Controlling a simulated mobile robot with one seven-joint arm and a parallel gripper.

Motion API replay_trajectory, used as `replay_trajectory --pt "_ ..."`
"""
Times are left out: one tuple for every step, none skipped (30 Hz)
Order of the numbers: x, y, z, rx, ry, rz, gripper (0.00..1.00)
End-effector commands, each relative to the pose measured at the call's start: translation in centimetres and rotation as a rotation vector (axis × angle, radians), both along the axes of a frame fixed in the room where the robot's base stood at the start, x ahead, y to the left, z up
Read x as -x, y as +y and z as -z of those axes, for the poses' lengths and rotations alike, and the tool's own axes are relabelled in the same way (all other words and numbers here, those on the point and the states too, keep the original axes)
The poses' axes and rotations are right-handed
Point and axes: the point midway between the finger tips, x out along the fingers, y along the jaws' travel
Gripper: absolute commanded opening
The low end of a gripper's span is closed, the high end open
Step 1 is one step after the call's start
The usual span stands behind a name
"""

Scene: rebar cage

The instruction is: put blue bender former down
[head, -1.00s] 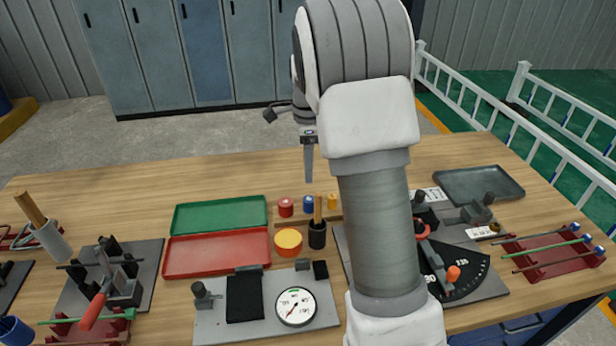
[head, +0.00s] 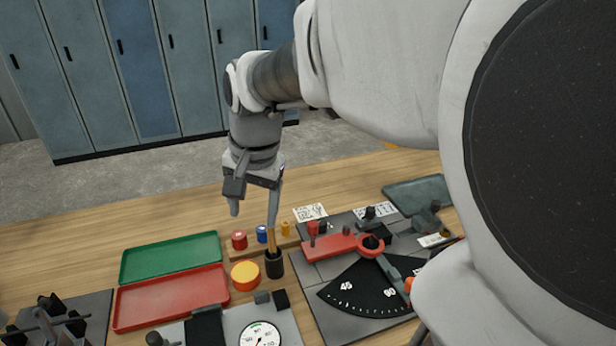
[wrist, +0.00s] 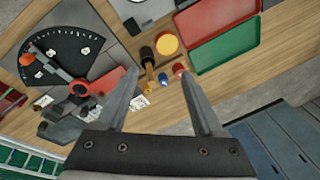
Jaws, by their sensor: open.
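The blue bender former (head: 262,234) is a small blue cylinder standing in a row on a wooden strip, between the red former (head: 239,240) and the yellow former (head: 286,228). It also shows in the wrist view (wrist: 163,77), between and beyond my fingers. My gripper (head: 254,214) is open and empty, its fingers pointing down above the row. In the wrist view, the open fingers (wrist: 158,73) spread to either side of the blue and red formers. None of the formers appears touched by the fingers.
A black cup (head: 274,264) with wooden-handled tools stands just in front of the row. A yellow-orange round container (head: 245,275) is beside it. Green (head: 170,258) and red (head: 170,298) trays lie left. The bender plate with its angle dial (head: 365,288) lies right.

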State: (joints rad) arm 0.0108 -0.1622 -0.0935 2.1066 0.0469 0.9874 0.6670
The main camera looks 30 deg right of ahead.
Motion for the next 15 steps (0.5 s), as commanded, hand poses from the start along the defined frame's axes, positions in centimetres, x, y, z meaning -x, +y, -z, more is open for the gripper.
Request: replay_trajectory --pt "1.6 0.6 -3.0 0.02 -0.098 -0.066 0.69" --pt "2.2 0.8 -3.1 0.033 -0.111 -0.106 0.69" --pt "3.1 1.0 -3.2 0.05 -0.127 -0.159 0.69" --pt "3.8 1.1 -3.2 0.064 -0.139 -0.197 0.69" --pt "4.5 1.3 -3.3 0.078 -0.15 -0.234 0.69" --pt "5.3 1.4 -3.2 0.097 -0.164 -0.284 0.69" --pt "6.0 1.6 -3.2 0.112 -0.174 -0.323 0.69" --pt "6.6 1.8 -3.1 0.127 -0.186 -0.362 0.69" --pt "7.5 2.0 -3.0 0.148 -0.2 -0.412 0.69" --pt "8.1 2.1 -2.9 0.164 -0.211 -0.449 0.69" --pt "8.7 2.2 -2.8 0.18 -0.22 -0.484 0.69" --pt "9.4 2.3 -2.6 0.2 -0.23 -0.529 0.69" --pt "9.9 2.4 -2.4 0.215 -0.239 -0.561 0.69" --pt "10.3 2.5 -2.2 0.229 -0.244 -0.59 0.69" --pt "10.8 2.6 -2.1 0.248 -0.253 -0.626 0.69"
